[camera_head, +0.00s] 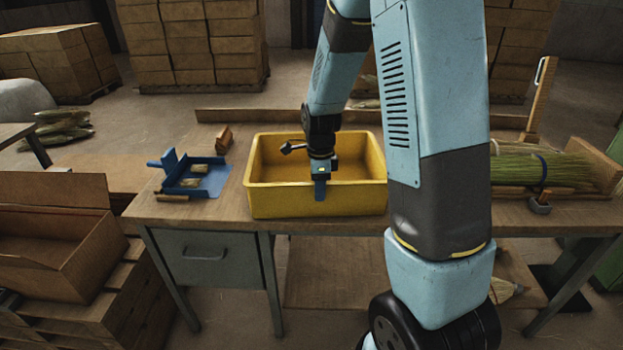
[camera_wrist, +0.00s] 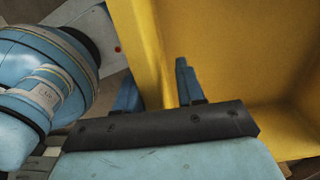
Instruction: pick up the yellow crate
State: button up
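The yellow crate (camera_head: 275,203) stands upright on the workbench, left of my upper arm in the head view. It looks empty, but my arm hides its right end. My gripper (camera_head: 320,188) is at the crate's near long wall, pointing down. In the wrist view, one blue finger of my gripper (camera_wrist: 157,90) is outside the wall and the other is inside the crate (camera_wrist: 230,60). The wall's rim lies between the fingers. I cannot tell whether both fingers press on it.
The wooden workbench (camera_head: 180,212) carries a blue dustpan (camera_head: 213,182) and a small wooden brush block (camera_head: 224,138) left of the crate. Green broom straw (camera_head: 530,170) lies in a wooden holder to the right. A low wooden strip runs behind the crate. An open cardboard box (camera_head: 60,235) stands at the left.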

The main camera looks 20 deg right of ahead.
jog(key=shift+f, duration=0.2)
jog(key=shift+c, duration=0.4)
grip_shut()
jog(key=shift+r, duration=0.1)
dwell(0.8)
